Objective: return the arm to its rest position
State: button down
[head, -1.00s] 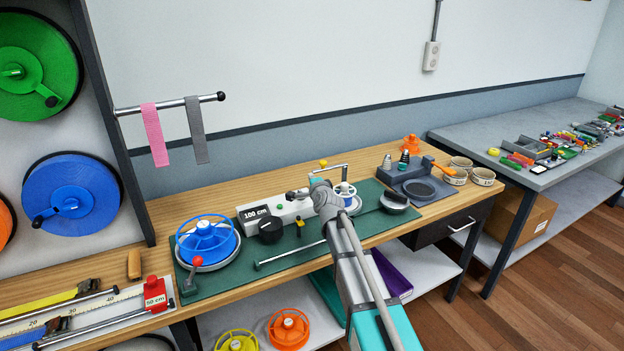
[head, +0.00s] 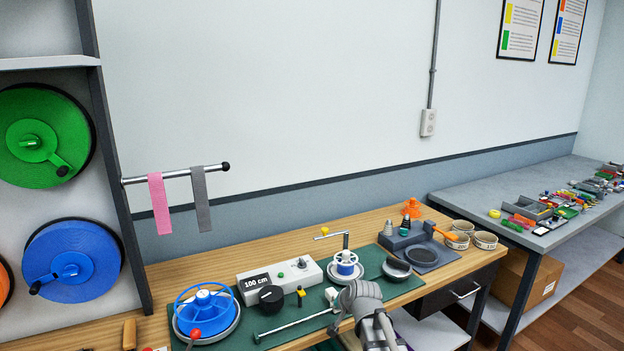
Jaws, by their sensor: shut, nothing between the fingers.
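My arm reaches in from the bottom of the head view, low over the front of the green mat (head: 290,325). My gripper (head: 334,312) is at its end, small and partly hidden by my grey wrist joint. It is shut with nothing held, just in front of the small white spool with a blue band (head: 346,268). I cannot tell how far above the mat it is.
A blue reel (head: 206,312) and a white control box reading 100 cm (head: 300,275) stand on the bench. A rod with pink (head: 159,205) and grey (head: 201,200) straps juts from the rack at left.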

jog(key=s+d+f+n+g+h+p, duration=0.1)
jog(key=s+d+n+g, duration=0.1)
jog(key=s, duration=0.8)
jog(key=s+d+f+n+g+h, duration=0.1)
jog(key=s+d+g, duration=0.4)
jog(key=s, duration=0.5)
jog(key=d+n+h, duration=0.1)
jog(key=d, duration=0.1)
jog(key=shift+s+d+f+n+g+p, duration=0.15)
jog(key=shift+s+d+n+g+p, duration=0.15)
jog(key=shift+s+n+p, duration=0.1)
